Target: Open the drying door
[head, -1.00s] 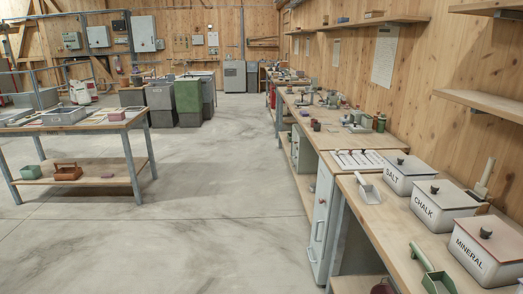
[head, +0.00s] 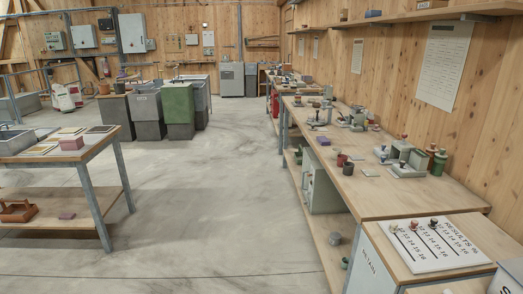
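No door in view can be read as the drying door. A grey-green cabinet (head: 322,187) stands under the right workbench, its front facing the aisle at an angle. A pale cabinet (head: 366,262) with small lettering on its front stands under the near end of the bench. A grey boxy unit (head: 231,80) stands far off at the back wall. I cannot tell whether any of these is the drying door. Neither of my grippers shows in the head view.
The right workbench (head: 440,187) carries pots, instruments and a results board (head: 436,243). A table (head: 98,152) stands at left. Grey and green bins (head: 179,103) stand beyond it. The concrete floor (head: 220,180) between table and bench is clear.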

